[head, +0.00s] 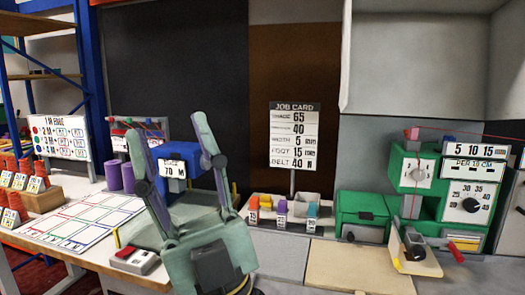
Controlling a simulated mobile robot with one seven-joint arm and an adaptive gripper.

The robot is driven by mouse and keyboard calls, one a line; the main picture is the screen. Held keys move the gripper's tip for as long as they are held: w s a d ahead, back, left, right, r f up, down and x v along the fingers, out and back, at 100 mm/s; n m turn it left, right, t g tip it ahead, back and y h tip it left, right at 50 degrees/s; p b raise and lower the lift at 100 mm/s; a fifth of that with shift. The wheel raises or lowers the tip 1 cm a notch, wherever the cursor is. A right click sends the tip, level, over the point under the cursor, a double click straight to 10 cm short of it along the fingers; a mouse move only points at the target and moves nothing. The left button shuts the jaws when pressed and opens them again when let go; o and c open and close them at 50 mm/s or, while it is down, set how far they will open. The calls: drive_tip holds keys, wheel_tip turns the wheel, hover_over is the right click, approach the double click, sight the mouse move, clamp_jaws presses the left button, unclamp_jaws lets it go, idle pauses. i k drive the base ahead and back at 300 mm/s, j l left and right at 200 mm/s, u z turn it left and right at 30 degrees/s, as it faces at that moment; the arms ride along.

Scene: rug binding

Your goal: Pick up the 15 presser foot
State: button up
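Each has a small white label in front, too small to read surely, so I cannot tell which is the 15. My gripper (165,130) is left of the tray, pointing up, with its two fingers spread wide apart. Nothing is seen held between them; a blue machine marked 70 (180,150) shows behind.
A job card (294,124) stands behind the tray and reads foot 15. A green box (362,212) and a green machine (415,175) stand to the right. A pale board (360,268) lies in front. A gridded sheet (85,218) and purple cylinders (113,176) are left.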

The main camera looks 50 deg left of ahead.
sight(254, 208)
drive_tip(key=u, duration=1.3)
